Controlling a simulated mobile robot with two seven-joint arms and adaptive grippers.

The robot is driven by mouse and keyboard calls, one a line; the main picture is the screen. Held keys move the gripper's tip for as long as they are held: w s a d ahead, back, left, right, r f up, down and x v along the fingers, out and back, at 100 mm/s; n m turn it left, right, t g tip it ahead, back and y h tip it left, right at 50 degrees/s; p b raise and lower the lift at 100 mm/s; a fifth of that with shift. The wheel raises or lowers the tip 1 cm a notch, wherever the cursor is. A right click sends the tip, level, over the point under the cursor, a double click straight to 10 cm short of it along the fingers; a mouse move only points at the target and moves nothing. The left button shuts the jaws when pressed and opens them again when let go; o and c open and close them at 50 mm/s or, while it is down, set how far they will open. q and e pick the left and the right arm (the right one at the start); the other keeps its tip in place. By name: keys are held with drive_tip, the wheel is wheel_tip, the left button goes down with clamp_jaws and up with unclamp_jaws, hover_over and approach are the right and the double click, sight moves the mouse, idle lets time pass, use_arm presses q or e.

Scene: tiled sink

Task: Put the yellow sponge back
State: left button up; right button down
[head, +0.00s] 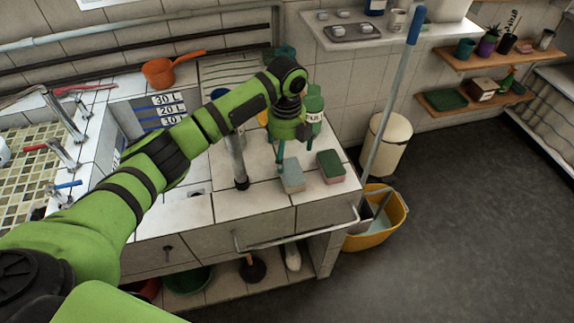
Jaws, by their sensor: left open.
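Two sponges lie on the white tiled counter (262,200) by its right end. One sponge (292,177) has a pale grey-green top and a lighter side; I cannot tell whether it is the yellow one. The other sponge (331,166) has a dark green top and a reddish side. My left gripper (291,157) is open, pointing down just behind the pale sponge, with one finger close to its left edge. I cannot tell whether it touches. A small yellow patch (262,118) shows behind my left arm, mostly hidden. My right gripper is out of view.
A green labelled bottle (314,103) stands behind my left gripper. A metal tap post (238,165) rises left of the sponges. A blue-handled mop (393,90) leans in a yellow bucket (375,238) right of the counter. An orange scoop (160,72) lies at the back left.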

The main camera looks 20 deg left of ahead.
use_arm(q)
drive_tip(key=shift+r+b, duration=0.35)
drive_tip(key=shift+r, duration=2)
